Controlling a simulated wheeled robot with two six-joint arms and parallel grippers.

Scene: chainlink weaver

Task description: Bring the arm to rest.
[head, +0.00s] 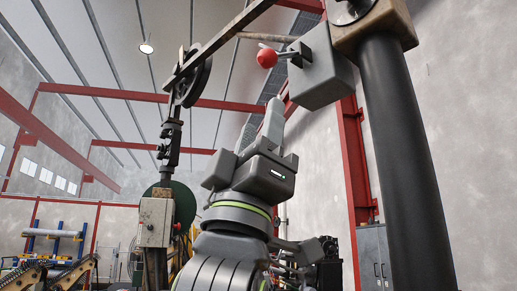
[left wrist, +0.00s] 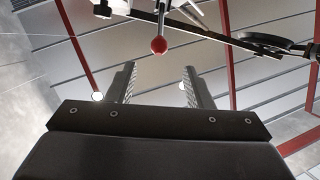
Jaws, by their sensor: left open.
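A red ball knob (head: 267,58) sits on the end of a short lever at a grey box (head: 325,78), high in the head view. My left gripper (head: 261,115) points upward below the knob, with a gap between its fingertips and the knob. The gripper is open, with nothing between its fingers. In the left wrist view the knob (left wrist: 159,45) appears beyond the fingertips, roughly centred between them (left wrist: 157,72). I cannot make out my right gripper.
A thick dark post (head: 405,160) stands at the right. A long bar (head: 222,38) slants overhead, joined to a wheel and an upright machine linkage (head: 170,135) at the left. A grey cabinet (head: 374,255) and a rack (head: 55,235) stand further back.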

